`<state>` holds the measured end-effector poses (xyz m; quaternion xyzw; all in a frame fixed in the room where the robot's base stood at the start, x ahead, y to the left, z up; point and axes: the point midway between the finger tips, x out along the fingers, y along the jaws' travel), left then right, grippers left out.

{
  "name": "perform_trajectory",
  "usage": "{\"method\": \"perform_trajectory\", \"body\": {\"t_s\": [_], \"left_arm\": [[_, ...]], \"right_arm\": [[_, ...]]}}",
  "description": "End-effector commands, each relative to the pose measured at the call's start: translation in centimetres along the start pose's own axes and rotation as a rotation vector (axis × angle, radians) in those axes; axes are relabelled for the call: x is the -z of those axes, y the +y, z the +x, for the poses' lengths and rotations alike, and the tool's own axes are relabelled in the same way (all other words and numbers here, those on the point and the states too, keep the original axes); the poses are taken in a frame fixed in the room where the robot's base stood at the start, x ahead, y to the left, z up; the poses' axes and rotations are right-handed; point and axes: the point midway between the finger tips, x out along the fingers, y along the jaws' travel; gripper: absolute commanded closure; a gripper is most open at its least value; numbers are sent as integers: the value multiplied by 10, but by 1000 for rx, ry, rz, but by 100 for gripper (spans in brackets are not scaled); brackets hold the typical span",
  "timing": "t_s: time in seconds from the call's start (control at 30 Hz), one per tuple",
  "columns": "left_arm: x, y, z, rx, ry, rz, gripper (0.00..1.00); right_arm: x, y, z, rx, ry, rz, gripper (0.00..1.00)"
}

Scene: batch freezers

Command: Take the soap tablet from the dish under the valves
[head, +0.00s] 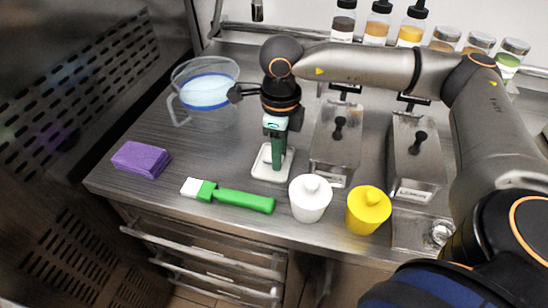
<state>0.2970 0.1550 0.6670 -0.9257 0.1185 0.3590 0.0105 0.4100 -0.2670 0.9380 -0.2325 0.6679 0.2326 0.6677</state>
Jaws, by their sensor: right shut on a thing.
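A small white dish (259,170) lies on the steel counter, left of two steel boxes with black knobs. My right gripper (276,168) points down over it, its dark green fingers reaching to the dish. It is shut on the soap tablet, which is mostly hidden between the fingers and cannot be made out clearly. I cannot tell whether the tablet still touches the dish. My left gripper is not in view.
Around the dish stand a clear jug (207,106), a purple sponge (141,159), a green brush (243,200), a white tub (310,200), a yellow tub (367,211) and the steel boxes (335,145) (416,157). Bottles (377,24) and jars line the back. The counter's left middle is clear.

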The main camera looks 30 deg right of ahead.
Motion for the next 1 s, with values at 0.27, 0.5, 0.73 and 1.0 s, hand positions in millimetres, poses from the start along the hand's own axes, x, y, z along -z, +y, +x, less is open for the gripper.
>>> {"method": "perform_trajectory", "body": {"t_s": [0.27, 0.5, 0.73, 1.0], "left_arm": [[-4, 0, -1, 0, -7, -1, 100], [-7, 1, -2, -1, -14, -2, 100], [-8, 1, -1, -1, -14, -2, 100], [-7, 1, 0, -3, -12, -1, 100]], "right_arm": [[0, 0, 0, 0, 0, 0, 100], [0, 0, 0, 0, -1, 0, 100], [-1, 0, -11, 1, -3, -1, 100], [-4, 29, -65, 2, -6, -10, 100]]}}
